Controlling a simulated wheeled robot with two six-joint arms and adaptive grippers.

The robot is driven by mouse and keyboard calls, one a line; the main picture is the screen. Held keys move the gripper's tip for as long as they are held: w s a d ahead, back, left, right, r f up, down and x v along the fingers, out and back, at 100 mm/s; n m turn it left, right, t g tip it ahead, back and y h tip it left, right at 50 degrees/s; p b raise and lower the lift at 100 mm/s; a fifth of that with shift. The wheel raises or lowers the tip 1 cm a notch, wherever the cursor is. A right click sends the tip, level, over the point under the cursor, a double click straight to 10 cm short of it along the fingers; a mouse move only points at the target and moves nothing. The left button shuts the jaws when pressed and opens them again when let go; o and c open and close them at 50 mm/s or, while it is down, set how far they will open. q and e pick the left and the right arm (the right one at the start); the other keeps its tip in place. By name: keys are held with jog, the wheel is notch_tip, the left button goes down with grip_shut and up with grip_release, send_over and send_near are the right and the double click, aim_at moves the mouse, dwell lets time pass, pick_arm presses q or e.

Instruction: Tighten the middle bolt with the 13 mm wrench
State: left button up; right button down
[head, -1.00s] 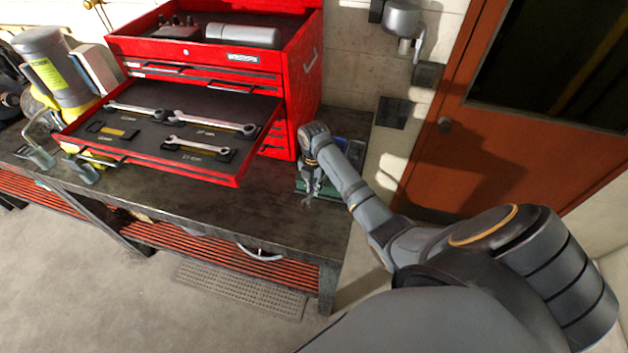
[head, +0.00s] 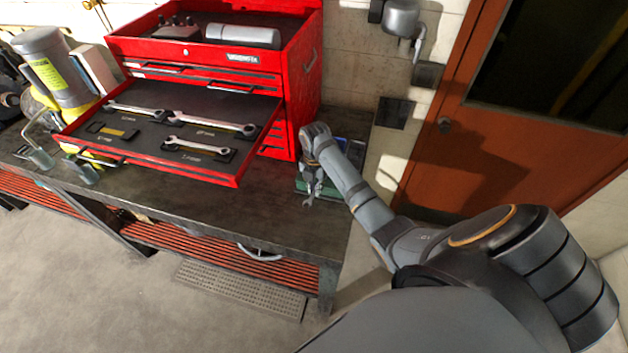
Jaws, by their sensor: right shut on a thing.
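My right gripper (head: 311,181) is shut on a small grey metal wrench, whose open end (head: 309,199) points down below the fingers. Its size marking cannot be read. The gripper is over the right end of the workbench, beside the red tool chest. Several wrenches lie in the chest's open drawer (head: 146,156): one at the back left (head: 138,109), one at the middle right (head: 212,124) and one at the front (head: 197,146). An empty place with a yellow mark (head: 113,131) is at the drawer's left. The bolts are not visible. My left gripper is out of view.
The red tool chest (head: 297,98) stands on the dark workbench (head: 265,209). A green object (head: 330,188) sits behind my right gripper, partly hidden. A grey and yellow machine (head: 62,75) stands at the left. The bench front is clear. An orange door (head: 470,150) is at right.

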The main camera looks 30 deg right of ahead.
jog(key=shift+r, duration=0.75)
dwell(0.5)
jog(key=shift+r, duration=0.9)
jog(key=shift+r, duration=2.5)
